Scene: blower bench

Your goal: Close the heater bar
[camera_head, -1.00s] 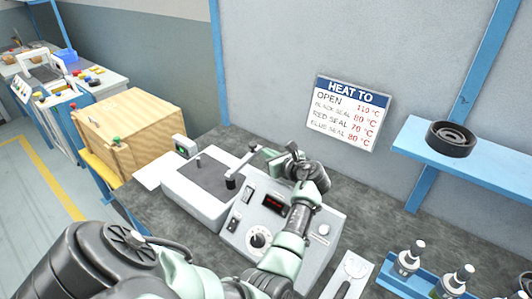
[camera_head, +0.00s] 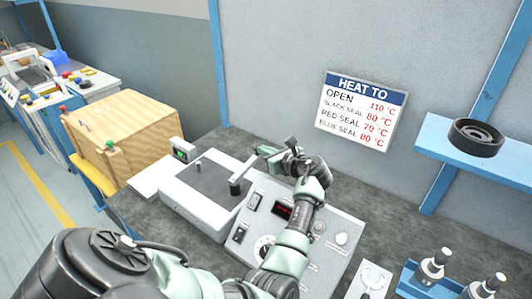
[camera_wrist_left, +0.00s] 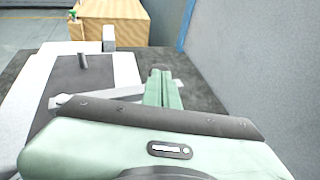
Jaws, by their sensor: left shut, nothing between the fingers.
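The heater bar (camera_head: 246,169) is a pale grey arm lying beside the right edge of the dark plate of the white heating unit (camera_head: 193,206). A black knob (camera_head: 235,187) stands at its near end. In the left wrist view the bar (camera_wrist_left: 108,97) slants behind my gripper body, which hides part of it. My left gripper (camera_head: 261,152) is shut and empty at the bar's far end; I cannot tell whether it touches. Its closed fingers also show in the left wrist view (camera_wrist_left: 160,79). My right gripper is out of view.
A control box (camera_head: 283,211) with a red display and dial adjoins the unit under my left arm. A wooden crate (camera_head: 130,130) stands to the left. Bottles in a blue rack (camera_head: 413,285) are at lower right. A sign (camera_head: 361,108) hangs on the wall; a blue shelf (camera_head: 495,160) holds a black ring.

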